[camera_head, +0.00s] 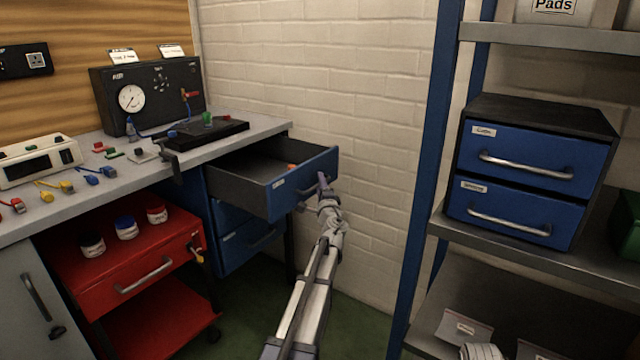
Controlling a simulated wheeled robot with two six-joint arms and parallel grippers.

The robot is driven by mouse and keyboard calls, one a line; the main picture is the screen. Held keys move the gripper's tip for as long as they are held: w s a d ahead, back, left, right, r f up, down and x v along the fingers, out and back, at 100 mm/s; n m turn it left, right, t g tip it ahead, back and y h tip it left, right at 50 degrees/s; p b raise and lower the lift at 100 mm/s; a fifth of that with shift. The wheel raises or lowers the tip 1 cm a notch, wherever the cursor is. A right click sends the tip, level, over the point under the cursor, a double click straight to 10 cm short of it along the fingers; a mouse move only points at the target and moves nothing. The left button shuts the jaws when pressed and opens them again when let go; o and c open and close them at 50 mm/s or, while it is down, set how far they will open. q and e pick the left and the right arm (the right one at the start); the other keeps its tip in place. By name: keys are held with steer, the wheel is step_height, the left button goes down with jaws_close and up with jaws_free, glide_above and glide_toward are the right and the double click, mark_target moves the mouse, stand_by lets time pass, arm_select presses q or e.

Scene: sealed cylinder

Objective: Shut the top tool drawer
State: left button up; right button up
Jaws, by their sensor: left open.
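The top tool drawer (303,184) is blue-fronted and pulled well out from under the right end of the workbench (262,127). Its dark inside shows, with a small orange thing near the front. My left arm reaches up from the bottom middle. My left gripper (316,192) is open at the right part of the drawer's front, by the handle. I cannot tell whether it touches the front. Part of the handle is hidden behind the gripper. My right gripper is not in view.
Lower blue drawers (248,240) sit closed beneath. A red cart (135,275) with several jars stands left of them. A test panel (150,95) stands on the bench. A brick wall is close behind the drawer. A shelf rack (425,170) with a blue two-drawer cabinet (535,165) stands right.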

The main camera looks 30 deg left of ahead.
arm_select(q)
steer(key=shift+w, duration=0.1)
jaws_close()
stand_by(0.3)
stand_by(1.1)
